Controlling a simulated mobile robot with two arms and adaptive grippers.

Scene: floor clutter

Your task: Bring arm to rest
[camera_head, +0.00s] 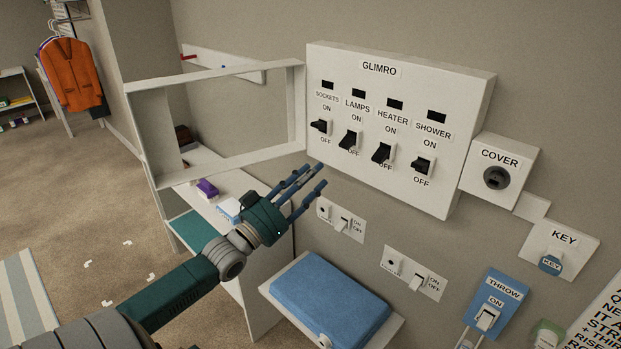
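My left arm (165,294), dark green and grey, comes in from the lower left and reaches up to the right. Its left gripper (315,176) has dark blue fingers spread apart with nothing between them. It appears in front of the area below the GLIMRO switch panel (450,90), close to the lower edge of the open framed door (215,73). I cannot tell whether it touches anything. My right gripper is not in view.
The panel carries several black switches. A COVER box (508,159), a KEY plate (556,252) and a blue THROW switch plate (502,291) are to its right. Below are small wall switches (342,220) and a blue case (330,296) on a shelf. Open floor (75,200) lies left.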

